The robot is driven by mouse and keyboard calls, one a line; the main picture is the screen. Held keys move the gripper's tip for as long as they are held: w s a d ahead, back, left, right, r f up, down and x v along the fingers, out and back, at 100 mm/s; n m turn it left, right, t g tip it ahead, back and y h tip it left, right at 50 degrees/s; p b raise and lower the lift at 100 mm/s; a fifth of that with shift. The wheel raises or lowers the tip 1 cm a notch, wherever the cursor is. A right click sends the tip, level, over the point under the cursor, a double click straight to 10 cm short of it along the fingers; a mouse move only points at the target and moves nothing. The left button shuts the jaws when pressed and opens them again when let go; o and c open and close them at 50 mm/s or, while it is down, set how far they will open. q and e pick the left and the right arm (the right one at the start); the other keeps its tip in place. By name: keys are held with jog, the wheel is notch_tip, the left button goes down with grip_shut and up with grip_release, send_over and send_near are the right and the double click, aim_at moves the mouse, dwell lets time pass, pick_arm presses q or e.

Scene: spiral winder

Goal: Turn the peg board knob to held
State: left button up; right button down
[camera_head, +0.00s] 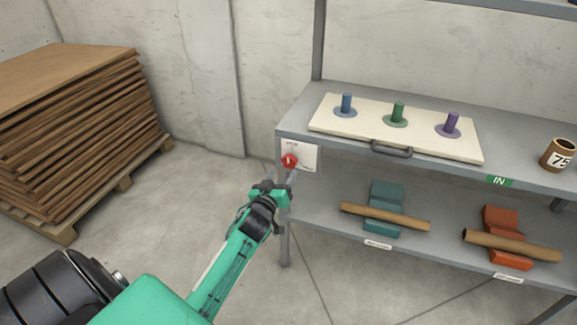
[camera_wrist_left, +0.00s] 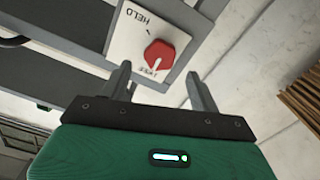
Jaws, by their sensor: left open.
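The red knob (camera_head: 289,160) sits on a white plate (camera_head: 308,155) at the left front corner of the grey shelf. In the left wrist view the red knob (camera_wrist_left: 159,54) has a white line on it, and the plate (camera_wrist_left: 128,40) reads HELD at one side, with a second label by the line that is hard to read. The white line points toward that second label, away from HELD. My left gripper (camera_head: 281,178) is open just in front of the knob; its two fingers (camera_wrist_left: 160,85) stand apart, short of the knob. My right gripper is not in view.
The peg board (camera_head: 330,124) with blue, green and purple pegs lies on the shelf (camera_head: 294,123), its dark handle (camera_head: 391,150) at the front. A brown cup (camera_head: 557,154) stands at right. Cardboard tubes (camera_head: 385,216) rest on blocks below. Stacked boards (camera_head: 75,115) are at left.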

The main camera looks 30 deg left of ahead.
aim_at(288, 163)
pick_arm(q)
jog(key=x, duration=0.6)
jog(key=shift+w+a+b, duration=0.1)
jog(key=shift+w+b, duration=0.1)
jog(key=shift+b, duration=0.1)
jog(key=c, duration=1)
